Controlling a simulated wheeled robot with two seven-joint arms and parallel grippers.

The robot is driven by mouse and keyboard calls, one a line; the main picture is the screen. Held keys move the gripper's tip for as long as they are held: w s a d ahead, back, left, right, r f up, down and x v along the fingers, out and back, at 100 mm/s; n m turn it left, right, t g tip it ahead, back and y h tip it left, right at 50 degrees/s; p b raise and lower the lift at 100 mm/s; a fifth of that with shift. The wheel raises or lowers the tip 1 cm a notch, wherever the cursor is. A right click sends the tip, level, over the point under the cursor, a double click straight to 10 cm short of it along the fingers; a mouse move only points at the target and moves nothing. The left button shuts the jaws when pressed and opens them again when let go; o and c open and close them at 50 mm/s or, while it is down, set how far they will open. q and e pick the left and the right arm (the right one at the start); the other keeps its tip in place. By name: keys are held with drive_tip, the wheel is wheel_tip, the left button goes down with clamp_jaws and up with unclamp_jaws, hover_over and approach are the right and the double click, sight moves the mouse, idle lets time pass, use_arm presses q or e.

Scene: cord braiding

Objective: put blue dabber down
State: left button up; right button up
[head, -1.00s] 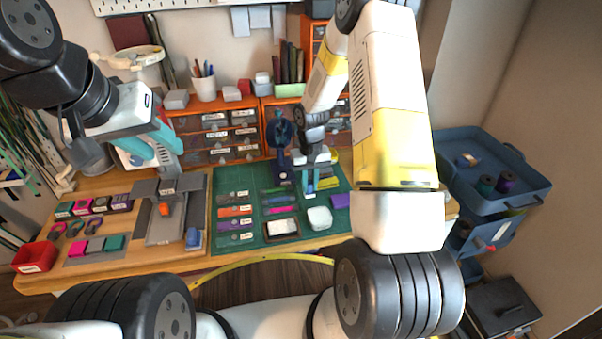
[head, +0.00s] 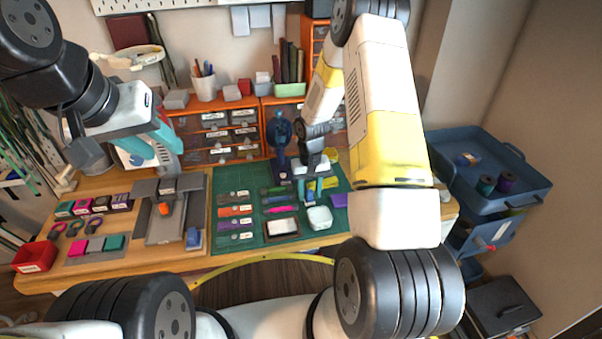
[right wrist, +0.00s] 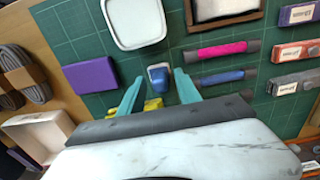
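The blue dabber (right wrist: 157,77) shows in the right wrist view as a small blue piece with a pale edge, over the green mat (right wrist: 90,25). It is between the two teal fingers of my right gripper (right wrist: 159,80), with a visible gap on each side. The fingers are spread and do not appear to touch it. In the head view my right gripper (head: 311,190) is low over the right part of the mat, and the dabber is hard to make out. My left gripper (head: 153,146) hangs above the left side of the desk, fingers apart and empty.
A white dish (head: 319,217), a purple block (right wrist: 91,75) and a pink pen (right wrist: 222,48) lie close to my right gripper. A dark blue stand (head: 280,150) is behind it. A yellow piece (right wrist: 152,104) is near the fingers. A grey jig (head: 165,225) stands left of the mat.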

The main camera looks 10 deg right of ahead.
wheel_tip(320, 180, up, 12)
wheel_tip(320, 180, up, 9)
drive_tip(key=t, duration=0.1)
hover_over(310, 190)
drive_tip(key=s, duration=0.3)
drive_tip(key=s+a+r+t+y, duration=0.2)
drive_tip(key=s+r+t, duration=0.3)
drive_tip(key=s+r, duration=1.2)
drive_tip(key=s, duration=0.4)
drive_tip(key=shift+s+a+r, duration=0.2)
drive_tip(key=shift+s+r, duration=0.05)
drive_tip(key=shift+r, duration=0.05)
drive_tip(key=shift+o, duration=0.6)
